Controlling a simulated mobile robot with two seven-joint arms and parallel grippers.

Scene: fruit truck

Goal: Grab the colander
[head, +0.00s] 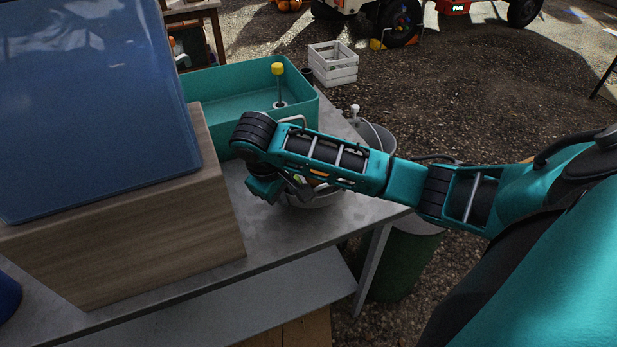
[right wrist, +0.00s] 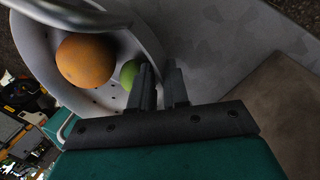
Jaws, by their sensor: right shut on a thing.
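The colander (head: 318,202) is a grey bowl on the metal table, partly hidden beneath my right arm in the head view. In the right wrist view the colander (right wrist: 128,42) shows small holes in its wall and holds an orange (right wrist: 85,59) and a green fruit (right wrist: 129,74). My right gripper (right wrist: 161,68) is shut on the colander's rim, with one finger on the inner side and the other on the outer side. In the head view, my right gripper (head: 290,190) is largely covered by its own wrist. My left gripper is not in view.
A teal sink-like basin (head: 225,85) with a yellow-topped stick stands behind the colander. A wooden box (head: 130,235) with a blue panel is to the left. A white crate (head: 333,65) stands beyond the table. A green bin (head: 402,262) is below the table's right edge.

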